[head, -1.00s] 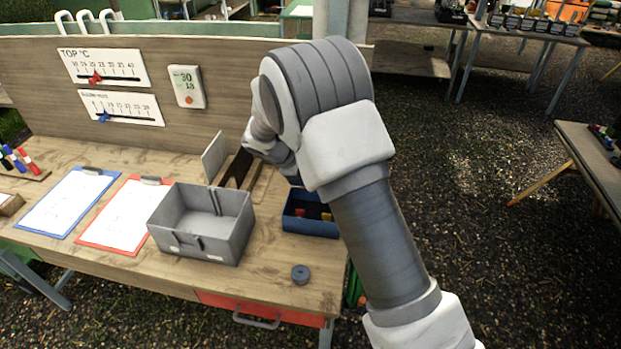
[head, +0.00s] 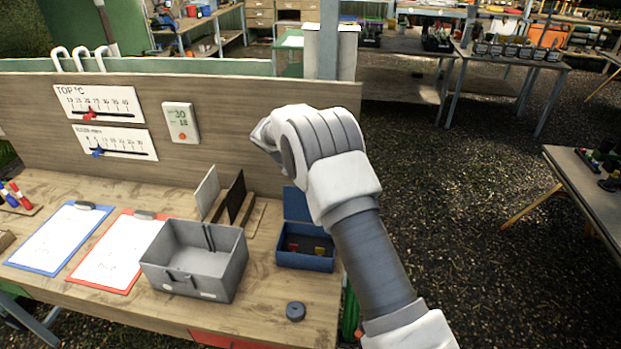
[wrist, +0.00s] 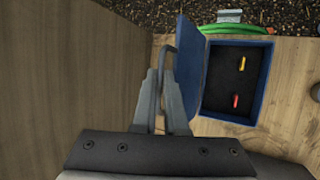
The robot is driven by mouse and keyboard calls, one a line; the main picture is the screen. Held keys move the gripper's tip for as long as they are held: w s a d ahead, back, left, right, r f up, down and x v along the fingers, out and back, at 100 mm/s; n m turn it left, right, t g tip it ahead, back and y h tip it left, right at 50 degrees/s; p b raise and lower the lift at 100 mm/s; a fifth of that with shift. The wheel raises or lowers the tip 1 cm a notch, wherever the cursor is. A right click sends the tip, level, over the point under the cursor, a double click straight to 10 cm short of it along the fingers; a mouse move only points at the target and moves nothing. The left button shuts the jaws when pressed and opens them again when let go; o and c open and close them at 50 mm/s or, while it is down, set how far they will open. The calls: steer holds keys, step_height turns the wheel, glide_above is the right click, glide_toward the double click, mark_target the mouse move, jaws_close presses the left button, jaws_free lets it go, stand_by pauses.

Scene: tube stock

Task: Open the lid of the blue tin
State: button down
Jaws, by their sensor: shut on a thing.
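The blue tin (head: 306,262) sits on the wooden bench, left of my arm in the head view. Its blue lid (head: 297,204) stands up from the rear edge, and the inside shows, with a red and a yellow item in it. In the wrist view the tin (wrist: 205,108) is open at right, with the lid (wrist: 192,62) raised along its left side. My gripper (wrist: 165,85) is beside the lid's outer face, its fingers shut on a thin grey bent bar (wrist: 166,50) that seems to be the lid's handle.
A grey open box (head: 195,262) stands left of the tin, with upright panels (head: 236,196) behind it. A dark round piece (head: 295,311) lies in front. Clipboards (head: 122,250) lie further left. A wooden board (head: 235,145) rises behind the bench.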

steer(key=shift+d+f+g, duration=0.1)
steer(key=shift+f+g, duration=0.3)
steer(key=shift+f, duration=0.15)
steer(key=c, duration=1)
jaws_free()
steer(key=v, duration=0.6)
steer(key=b+v, duration=0.1)
steer(key=v, duration=0.5)
steer(key=b+v, duration=0.1)
steer(key=v, duration=0.5)
steer(key=shift+w+d+r, duration=0.1)
steer(key=shift+d+r, duration=0.1)
steer(key=shift+r, duration=0.1)
steer(key=shift+d, duration=0.1)
